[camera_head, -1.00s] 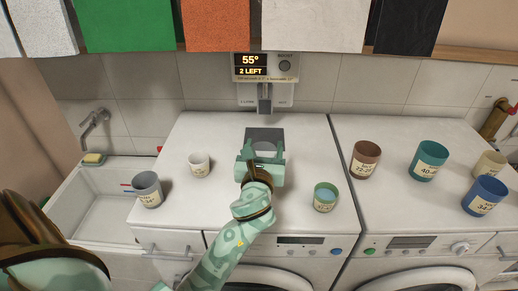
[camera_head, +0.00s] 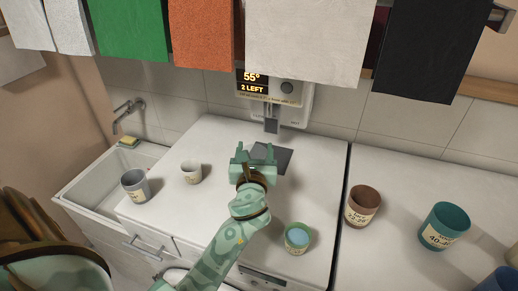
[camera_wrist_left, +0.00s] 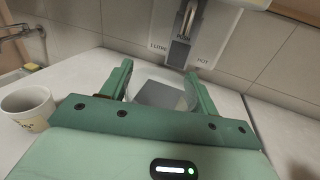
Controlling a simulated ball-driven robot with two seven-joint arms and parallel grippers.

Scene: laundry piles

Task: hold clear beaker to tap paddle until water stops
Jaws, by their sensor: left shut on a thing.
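My left gripper (camera_head: 254,156) is shut on the clear beaker, which shows faintly between its fingers in the left wrist view (camera_wrist_left: 160,92). The beaker is hard to make out in the head view, and its contents cannot be told. The tap unit (camera_head: 272,88) is on the wall and its display reads 55° and 2 LEFT. Its grey paddle (camera_head: 271,123) hangs below, beyond the beaker and apart from it; it also shows in the left wrist view (camera_wrist_left: 181,50). No water stream is visible. My right gripper is not in view.
A dark grey mat (camera_head: 280,160) lies below the tap. A white cup (camera_head: 191,172) and a grey cup (camera_head: 135,186) stand left, a green cup (camera_head: 297,238) nearer right. Brown (camera_head: 362,206) and teal (camera_head: 443,228) cups stand further right. Towels (camera_head: 305,40) hang above; a sink (camera_head: 90,185) is left.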

